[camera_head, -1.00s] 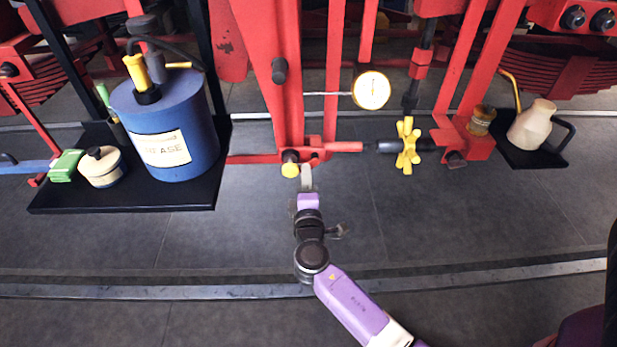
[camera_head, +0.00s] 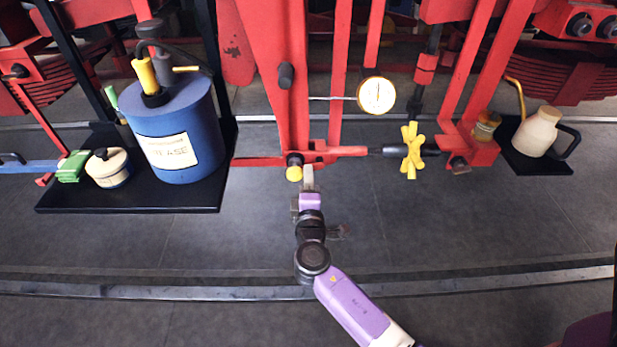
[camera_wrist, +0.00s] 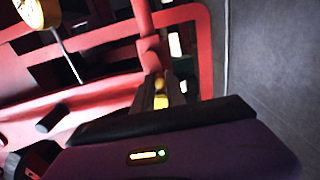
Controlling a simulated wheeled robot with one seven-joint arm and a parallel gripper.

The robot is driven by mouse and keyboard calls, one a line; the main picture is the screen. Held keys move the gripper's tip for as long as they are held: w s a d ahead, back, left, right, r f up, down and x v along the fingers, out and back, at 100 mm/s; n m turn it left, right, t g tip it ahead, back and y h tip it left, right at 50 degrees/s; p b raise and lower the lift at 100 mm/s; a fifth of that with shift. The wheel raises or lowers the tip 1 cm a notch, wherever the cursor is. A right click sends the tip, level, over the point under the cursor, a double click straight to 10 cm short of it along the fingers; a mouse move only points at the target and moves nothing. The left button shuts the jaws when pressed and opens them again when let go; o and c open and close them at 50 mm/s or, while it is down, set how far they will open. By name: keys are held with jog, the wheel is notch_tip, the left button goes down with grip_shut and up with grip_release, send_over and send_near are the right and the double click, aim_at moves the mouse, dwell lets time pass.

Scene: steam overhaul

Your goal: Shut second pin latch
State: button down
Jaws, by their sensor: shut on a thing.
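The pin latch with its yellow knob (camera_head: 294,173) sits at the foot of the red hanger (camera_head: 282,95), beside the red cross bar. My gripper (camera_head: 308,180) reaches up from below, just right of the yellow knob in the head view. In the wrist view the fingers of my gripper (camera_wrist: 160,88) are closed at the red frame, with a small yellow part (camera_wrist: 160,95) between or just behind them. The jaws hide most of what they hold, and the exact position of the latch cannot be told.
A black shelf (camera_head: 70,205) at left carries a blue grease can (camera_head: 175,115) and a cream pot (camera_head: 108,175). A dial gauge (camera_head: 376,95), a yellow handwheel (camera_head: 412,150) and a cream jug (camera_head: 537,132) are at right. Floor below is clear.

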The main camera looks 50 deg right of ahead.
jog(key=shift+r, duration=0.7)
jog(key=c, duration=1.5)
grip_release()
jog(key=shift+f, duration=0.1)
jog(key=v, duration=0.7)
jog(key=shift+f, duration=0.1)
